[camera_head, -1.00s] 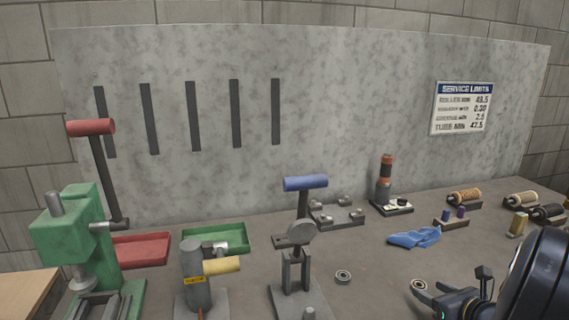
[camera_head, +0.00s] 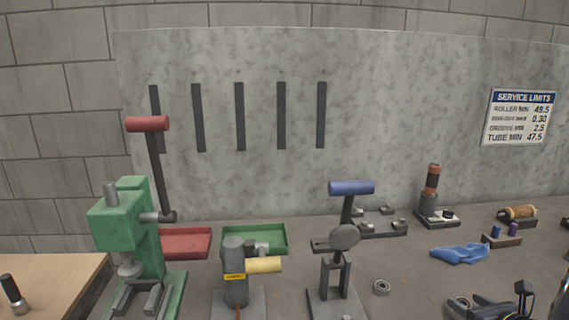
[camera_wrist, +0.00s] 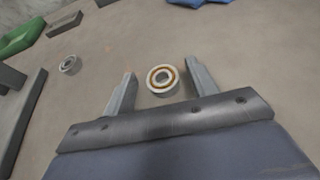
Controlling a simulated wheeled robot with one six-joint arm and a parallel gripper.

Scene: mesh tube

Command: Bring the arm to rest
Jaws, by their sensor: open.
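My gripper (camera_head: 466,302) is at the bottom right of the head view, low over the bench, partly cut off by the frame edge. In the wrist view my gripper (camera_wrist: 162,70) is open, with its two grey fingers apart. A bearing ring (camera_wrist: 162,80) with a brownish inner band shows between the fingers and looks to lie on the bench; I cannot tell whether a finger touches it. The same ring (camera_head: 463,302) shows beside the fingers in the head view. A second ring (camera_head: 382,287) lies alone to the left.
A red tray (camera_head: 186,243) and a green tray (camera_head: 270,237) lie behind. A blue cloth (camera_head: 460,253) lies at right.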

